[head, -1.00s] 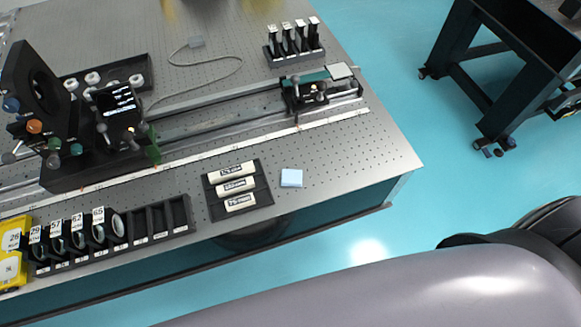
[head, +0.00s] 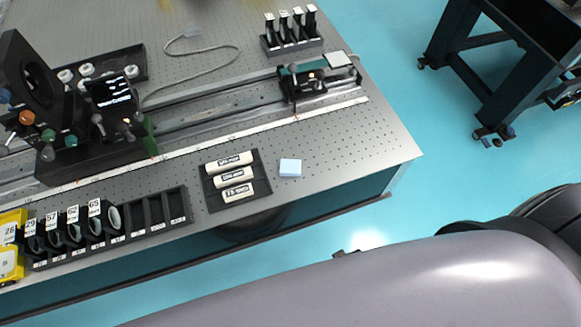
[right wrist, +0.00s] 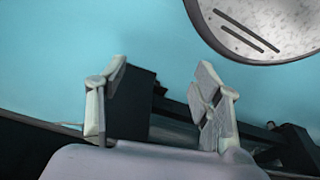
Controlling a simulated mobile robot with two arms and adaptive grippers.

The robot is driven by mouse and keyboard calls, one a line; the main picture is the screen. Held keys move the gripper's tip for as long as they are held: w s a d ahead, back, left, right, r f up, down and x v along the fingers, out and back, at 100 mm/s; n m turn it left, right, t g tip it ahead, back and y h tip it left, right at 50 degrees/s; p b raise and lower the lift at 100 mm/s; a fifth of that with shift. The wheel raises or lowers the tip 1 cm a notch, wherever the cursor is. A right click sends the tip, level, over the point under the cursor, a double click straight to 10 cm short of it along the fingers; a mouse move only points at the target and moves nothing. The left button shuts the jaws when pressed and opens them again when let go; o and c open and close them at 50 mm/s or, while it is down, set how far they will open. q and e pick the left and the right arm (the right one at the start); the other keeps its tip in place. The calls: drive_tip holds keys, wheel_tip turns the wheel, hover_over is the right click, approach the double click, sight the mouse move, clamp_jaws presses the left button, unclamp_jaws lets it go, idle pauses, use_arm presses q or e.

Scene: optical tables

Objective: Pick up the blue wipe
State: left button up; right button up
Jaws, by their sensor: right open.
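The blue wipe (head: 290,168) is a small pale blue square lying flat on the perforated optical table (head: 350,150), near its front right edge. In the head view a large grey arm part of mine crosses the bottom, below the table edge and apart from the wipe. In the right wrist view my right gripper (right wrist: 160,95) is open, its two grey fingers spread with nothing between them. The wipe does not show in that view. My left gripper is not in either view.
A black tray of white cylinders (head: 262,180) is just left of the wipe. A black slotted rack (head: 165,208) stands further left. An optical rail (head: 215,112) with mounts lies behind. A dark table (head: 480,75) stands at right. The table surface right of the wipe is clear.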

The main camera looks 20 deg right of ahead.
drive_tip(key=w+a+r+t+b, duration=0.1)
drive_tip(key=w+a+r, duration=0.3)
drive_tip(key=w+r, duration=0.9)
wheel_tip(320, 180, up, 19)
drive_tip(key=a+n+y+b, duration=0.2)
drive_tip(key=a, duration=0.1)
drive_tip(key=w+a+r+n, duration=0.2)
drive_tip(key=a, duration=0.1)
drive_tip(key=w+a+r+n+y, duration=0.1)
drive_tip(key=w+a+r+n, duration=0.1)
drive_tip(key=w+a+r, duration=0.1)
drive_tip(key=shift+w+a+r+n, duration=0.1)
drive_tip(key=shift+w+r+n, duration=0.1)
drive_tip(key=shift+r+n, duration=0.1)
wheel_tip(320, 180, up, 5)
drive_tip(key=w+n+g, duration=0.2)
drive_tip(key=w+n, duration=0.1)
wheel_tip(320, 180, up, 6)
drive_tip(key=n+g+h, duration=0.1)
drive_tip(key=n+h, duration=0.1)
drive_tip(key=h, duration=0.1)
hover_over(295, 166)
drive_tip(key=f+p, duration=0.1)
drive_tip(key=f, duration=1)
drive_tip(key=shift+s, duration=0.2)
drive_tip(key=shift+w+f+p, duration=0.15)
drive_tip(key=shift+f+p, duration=0.4)
drive_tip(key=shift+f, duration=2.35)
